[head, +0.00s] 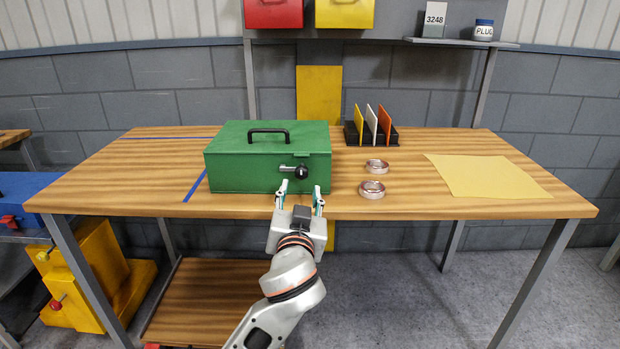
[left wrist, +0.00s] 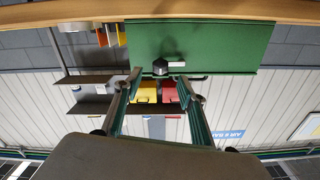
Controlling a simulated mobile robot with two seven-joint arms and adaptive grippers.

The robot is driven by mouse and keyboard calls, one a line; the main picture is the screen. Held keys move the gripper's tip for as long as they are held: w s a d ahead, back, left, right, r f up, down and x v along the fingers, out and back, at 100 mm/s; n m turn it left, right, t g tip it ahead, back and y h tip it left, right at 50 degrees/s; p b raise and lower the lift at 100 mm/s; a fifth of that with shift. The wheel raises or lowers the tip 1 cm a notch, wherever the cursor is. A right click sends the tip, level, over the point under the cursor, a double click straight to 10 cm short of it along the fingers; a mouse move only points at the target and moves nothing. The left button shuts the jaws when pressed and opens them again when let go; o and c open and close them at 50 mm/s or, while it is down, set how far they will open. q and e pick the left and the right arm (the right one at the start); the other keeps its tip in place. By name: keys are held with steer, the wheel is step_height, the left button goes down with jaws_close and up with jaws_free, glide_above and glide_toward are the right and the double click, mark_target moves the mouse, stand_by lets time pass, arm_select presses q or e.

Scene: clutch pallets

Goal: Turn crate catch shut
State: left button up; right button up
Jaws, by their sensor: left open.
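The green crate (head: 240,170) stands on the wooden table with its lid down and a black handle (head: 268,132) on top. Its catch (head: 301,171) is on the front face toward the right, with a dark round knob and a light lever pointing left. The left wrist view, upside down, shows the catch (left wrist: 160,67) between and beyond the fingertips. My left gripper (head: 301,188) is open and empty, just in front of the crate and slightly below the catch. I cannot tell whether a finger touches the crate. My right gripper is not in view.
Two metal rings (head: 372,189) lie right of the crate. A black rack (head: 371,135) with coloured plates stands behind them. A yellow sheet (head: 485,177) lies at the right. Red (head: 273,12) and yellow (head: 344,12) bins hang above. The table between rings and sheet is clear.

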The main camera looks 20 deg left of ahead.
mark_target(301, 176)
arm_select(q)
steer(key=x, duration=0.7)
steer(key=shift+w+a+f+b, duration=0.1)
steer(key=shift+a+b, duration=0.05)
steer(key=shift+b, duration=0.25)
steer(key=c, duration=1.1)
